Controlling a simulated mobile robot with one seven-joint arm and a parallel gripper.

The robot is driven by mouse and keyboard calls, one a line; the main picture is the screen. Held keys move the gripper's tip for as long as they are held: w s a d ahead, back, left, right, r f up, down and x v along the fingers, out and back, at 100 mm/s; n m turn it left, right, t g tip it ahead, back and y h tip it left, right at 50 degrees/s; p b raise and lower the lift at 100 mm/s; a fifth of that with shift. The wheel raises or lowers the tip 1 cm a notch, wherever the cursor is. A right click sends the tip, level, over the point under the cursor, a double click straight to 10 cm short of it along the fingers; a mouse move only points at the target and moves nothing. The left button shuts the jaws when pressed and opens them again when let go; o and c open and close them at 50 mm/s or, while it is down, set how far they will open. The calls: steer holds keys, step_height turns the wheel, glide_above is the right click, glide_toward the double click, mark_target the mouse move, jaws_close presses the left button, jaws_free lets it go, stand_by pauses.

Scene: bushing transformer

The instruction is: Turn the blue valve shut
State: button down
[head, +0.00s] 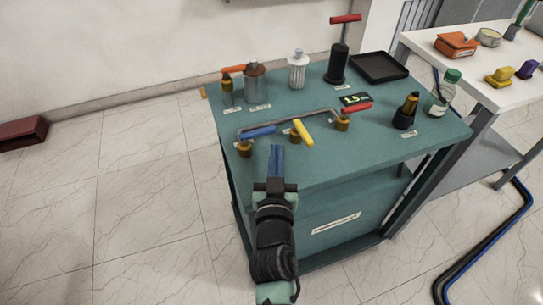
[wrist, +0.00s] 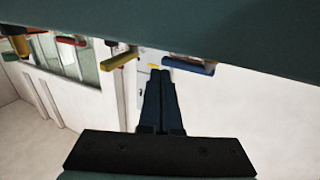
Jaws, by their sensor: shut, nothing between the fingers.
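The blue valve handle (head: 258,132) sits on a brass valve body (head: 244,148) at the left front of the green bench top. It lies roughly left to right in the head view. My gripper (head: 276,150) is shut and empty, its blue-grey fingers pointing to the bench's front edge, just right of and nearer than the blue handle. In the wrist view, which looks upside down, the blue handle (wrist: 190,67) is just right of the shut fingertips (wrist: 160,74). I cannot tell whether they touch.
A yellow valve handle (head: 303,132) and a red valve handle (head: 343,109) stand to the right, joined by a grey pipe (head: 300,114). Behind are a metal can (head: 255,84), a white ribbed insulator (head: 298,69), a black cylinder (head: 338,63) and a black tray (head: 379,68).

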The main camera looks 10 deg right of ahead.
steer(key=s+d, duration=0.1)
steer(key=s, duration=0.9)
steer(key=shift+d+p, duration=0.3)
steer(key=shift+p, duration=0.15)
steer(key=shift+s, duration=0.15)
steer(key=w+a+r+t+p, duration=0.2)
steer(key=w+r+p, duration=0.1)
steer(key=r, duration=1.4)
steer(key=w+a+r+t+p, duration=0.2)
steer(key=r+t+p, duration=0.1)
steer(key=r, duration=1.4)
steer(key=s+a+r+n+t+y+p, duration=0.1)
steer(key=s+a+r, duration=0.1)
steer(key=r, duration=0.7)
steer(key=s+a+r+t+y+p, duration=0.1)
steer(key=s+a+r+t, duration=0.1)
steer(key=s+r, duration=0.3)
steer(key=s+a+r+n+t+y+p, duration=0.1)
steer(key=s+a+r+y+p, duration=0.1)
steer(key=r, duration=1.1)
steer(key=shift+s+a+r+n+t, duration=0.25)
steer(key=shift+s+a+t, duration=0.2)
steer(key=shift+s, duration=0.35)
steer(key=c, duration=1.5)
jaws_free()
steer(key=shift+c, duration=0.2)
